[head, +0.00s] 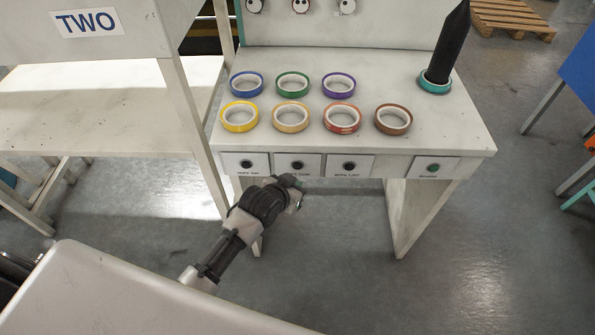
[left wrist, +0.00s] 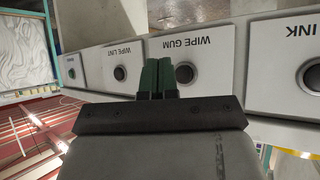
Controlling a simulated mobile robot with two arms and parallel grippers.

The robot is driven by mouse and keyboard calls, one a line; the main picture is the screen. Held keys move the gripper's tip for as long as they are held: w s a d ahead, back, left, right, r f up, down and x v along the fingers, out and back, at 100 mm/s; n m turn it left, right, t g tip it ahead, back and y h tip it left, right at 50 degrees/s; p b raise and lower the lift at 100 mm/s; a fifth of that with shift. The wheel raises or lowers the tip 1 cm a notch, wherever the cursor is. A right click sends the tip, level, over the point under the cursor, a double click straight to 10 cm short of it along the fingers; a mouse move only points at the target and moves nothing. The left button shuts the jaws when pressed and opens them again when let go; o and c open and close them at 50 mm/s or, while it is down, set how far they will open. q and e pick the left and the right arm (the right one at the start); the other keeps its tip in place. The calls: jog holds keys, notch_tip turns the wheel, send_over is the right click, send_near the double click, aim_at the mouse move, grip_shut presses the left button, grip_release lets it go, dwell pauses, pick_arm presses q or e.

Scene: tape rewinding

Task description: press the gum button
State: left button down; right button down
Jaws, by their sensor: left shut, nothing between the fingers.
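The gum button (head: 297,166) is a round dark button on a white plate on the table's front face, second from the left in the head view. In the left wrist view, upside down, the gum button (left wrist: 185,73) sits under the words WIPE GUM as they read there. My left gripper (head: 297,184) is just below and in front of that plate. In the left wrist view its two green fingers (left wrist: 157,78) are shut together and empty, just left of the button. I cannot tell whether they touch the panel. My right gripper is not in view.
The ink button (head: 246,164) and lint button (head: 348,166) flank the gum button. A green button (head: 433,168) is further right. Several coloured tape rolls, including a yellow one (head: 239,117), lie on the table (head: 455,132). A black cone (head: 449,45) stands in a teal ring (head: 435,87).

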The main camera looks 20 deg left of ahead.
aim_at(297, 166)
pick_arm(q)
jog(key=shift+w+a, duration=0.15)
jog(key=shift+w, duration=0.4)
jog(key=shift+w+a, duration=0.15)
jog(key=shift+w, duration=0.35)
jog(key=shift+w+r, duration=0.1)
jog(key=shift+w, duration=0.05)
dwell(1.2)
jog(key=shift+w+a, duration=0.1)
jog(key=shift+w, duration=0.15)
jog(key=shift+w+a, duration=0.1)
jog(key=shift+w, duration=0.25)
dwell(0.8)
jog(key=shift+s+d+p, duration=0.2)
jog(key=shift+s+p, duration=0.6)
